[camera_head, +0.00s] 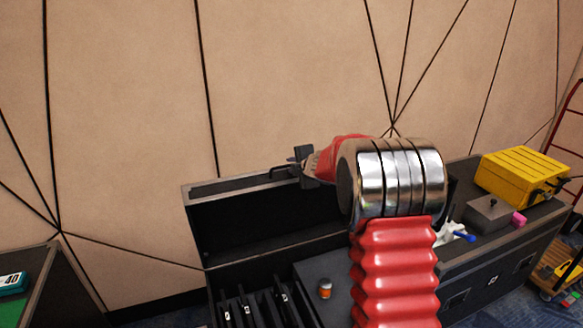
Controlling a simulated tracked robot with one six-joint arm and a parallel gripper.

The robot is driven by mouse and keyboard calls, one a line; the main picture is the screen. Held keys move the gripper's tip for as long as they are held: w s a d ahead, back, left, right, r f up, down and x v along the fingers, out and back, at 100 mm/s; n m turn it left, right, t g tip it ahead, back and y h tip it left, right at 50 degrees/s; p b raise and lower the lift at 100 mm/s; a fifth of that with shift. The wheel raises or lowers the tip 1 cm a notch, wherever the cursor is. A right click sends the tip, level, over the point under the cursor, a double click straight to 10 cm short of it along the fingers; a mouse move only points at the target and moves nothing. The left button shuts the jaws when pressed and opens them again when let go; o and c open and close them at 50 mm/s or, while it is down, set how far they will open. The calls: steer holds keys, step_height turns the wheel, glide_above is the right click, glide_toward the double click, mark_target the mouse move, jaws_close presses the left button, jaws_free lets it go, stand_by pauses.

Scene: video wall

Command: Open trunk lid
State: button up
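The black trunk (214,306) stands low in the middle, with several dark labelled items upright inside. Its lid (237,187) is raised, and its dark inner side faces me. My arm reaches over from the right, and my gripper (291,168) is at the lid's upper edge, near the middle of that edge. It looks to be touching the edge, but the fingers are small and dark, so I cannot tell whether they are shut on it. My red and chrome arm hides the right part of the lid and trunk.
A red hand truck (571,115) stands far right. A dark table (62,283) is at left. A panelled wall is behind.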

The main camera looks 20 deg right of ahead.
steer(key=shift+s+d+f, duration=0.2)
steer(key=shift+d+f, duration=0.1)
steer(key=v, duration=1.3)
steer(key=shift+s+a+r, duration=0.15)
steer(key=shift+a+r, duration=0.05)
steer(key=shift+r, duration=0.25)
steer(key=shift+c, duration=0.7)
